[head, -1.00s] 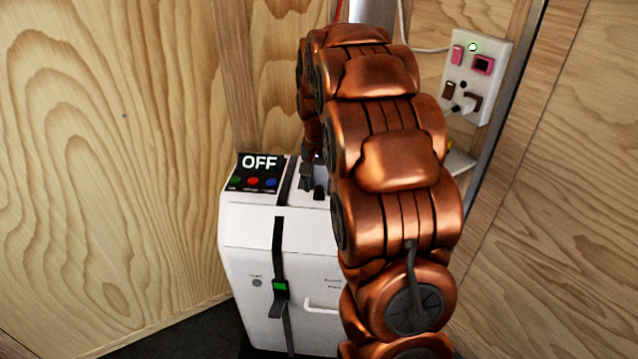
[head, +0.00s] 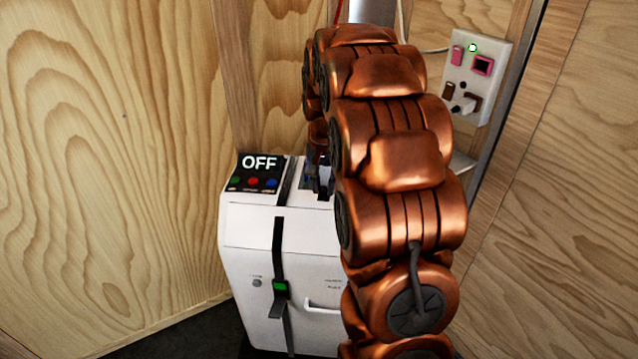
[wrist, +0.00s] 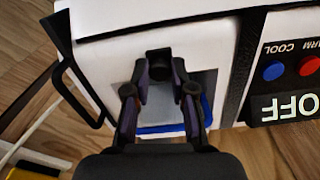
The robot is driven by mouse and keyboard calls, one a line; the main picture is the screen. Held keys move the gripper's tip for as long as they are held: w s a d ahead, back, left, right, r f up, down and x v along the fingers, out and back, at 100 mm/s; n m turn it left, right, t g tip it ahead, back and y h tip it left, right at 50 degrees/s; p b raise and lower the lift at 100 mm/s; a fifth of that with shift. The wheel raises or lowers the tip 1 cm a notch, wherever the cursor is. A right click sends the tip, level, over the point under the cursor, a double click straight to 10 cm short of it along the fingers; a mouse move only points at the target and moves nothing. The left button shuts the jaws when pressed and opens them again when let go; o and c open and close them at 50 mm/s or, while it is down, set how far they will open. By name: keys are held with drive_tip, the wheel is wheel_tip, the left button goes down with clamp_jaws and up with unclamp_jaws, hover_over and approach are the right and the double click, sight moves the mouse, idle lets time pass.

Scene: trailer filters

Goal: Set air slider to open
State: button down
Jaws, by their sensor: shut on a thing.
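The air slider's small black knob (wrist: 159,62) stands on a grey recessed panel on top of a white machine (head: 255,235). A blue strip (wrist: 165,128) lines one edge of the panel. My gripper (wrist: 162,84) reaches down over the panel, its two dark fingers closed on the knob from both sides. In the head view my gripper (head: 321,182) is at the machine's top, partly hidden by my copper arm. The knob is not clearly visible there. No slider position label can be read.
The machine's display (head: 259,173) reads OFF above coloured buttons. A black strap (head: 278,245) with a green-lit buckle runs down its front. Wooden walls enclose the corner. A socket panel (head: 476,78) with plugs and a cable is on the right.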

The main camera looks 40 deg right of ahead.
drive_tip(key=s+d, duration=0.1)
drive_tip(key=d, duration=0.1)
drive_tip(key=s+d, duration=0.2)
drive_tip(key=shift+s, duration=0.25)
drive_tip(key=c, duration=1)
unclamp_jaws()
drive_tip(key=shift+r, duration=0.15)
wheel_tip(320, 180, up, 12)
drive_tip(key=shift+f, duration=0.1)
drive_tip(key=shift+a, duration=0.1)
